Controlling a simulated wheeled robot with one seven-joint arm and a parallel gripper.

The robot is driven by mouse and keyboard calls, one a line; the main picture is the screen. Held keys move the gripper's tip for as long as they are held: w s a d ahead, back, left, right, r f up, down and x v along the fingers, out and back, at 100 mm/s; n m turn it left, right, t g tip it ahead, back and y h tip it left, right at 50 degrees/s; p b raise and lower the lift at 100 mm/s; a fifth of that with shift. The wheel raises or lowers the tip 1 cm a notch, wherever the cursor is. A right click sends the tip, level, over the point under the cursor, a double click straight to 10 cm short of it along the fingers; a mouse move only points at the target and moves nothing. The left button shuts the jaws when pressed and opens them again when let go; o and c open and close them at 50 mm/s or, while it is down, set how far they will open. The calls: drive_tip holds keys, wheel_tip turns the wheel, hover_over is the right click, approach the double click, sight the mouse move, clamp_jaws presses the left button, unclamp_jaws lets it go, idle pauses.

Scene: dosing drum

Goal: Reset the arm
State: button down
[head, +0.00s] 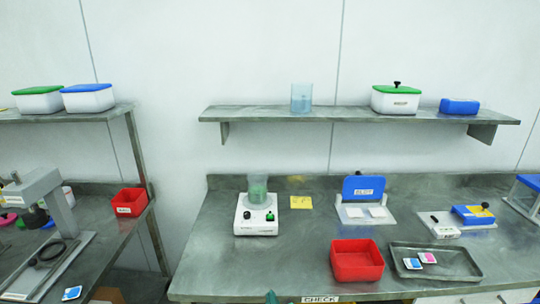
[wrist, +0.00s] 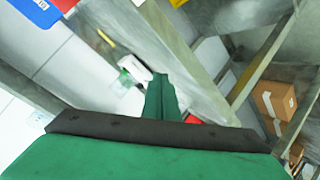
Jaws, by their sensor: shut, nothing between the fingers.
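My gripper (wrist: 163,98) shows in the wrist view as a dark green finger shape beyond a black band, with its fingers together and nothing held. It points out over a steel bench edge, apart from anything. In the head view, a small green tip (head: 270,297) at the bottom edge may be part of my arm; the rest of the arm is out of that picture.
A shelf (head: 340,113) hangs above. Cardboard boxes (wrist: 272,98) show at right in the wrist view.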

drive_tip(key=s+f+m+t+h, duration=0.1)
drive_tip(key=s+f+m, duration=0.2)
drive_tip(key=s+f, duration=0.5)
drive_tip(key=s+f+m, duration=0.2)
drive_tip(key=s+f, duration=0.2)
drive_tip(key=s, duration=0.8)
drive_tip(key=s+r+m+t, duration=0.1)
drive_tip(key=s+r+m, duration=0.1)
drive_tip(key=s, duration=0.8)
drive_tip(key=s+r+m, duration=0.1)
drive_tip(key=s+r, duration=0.2)
drive_tip(key=s, duration=0.8)
drive_tip(key=shift+a+r+m+t, duration=0.25)
drive_tip(key=shift+r+m+t, duration=0.05)
drive_tip(key=shift+m+t, duration=0.1)
drive_tip(key=shift+s, duration=0.1)
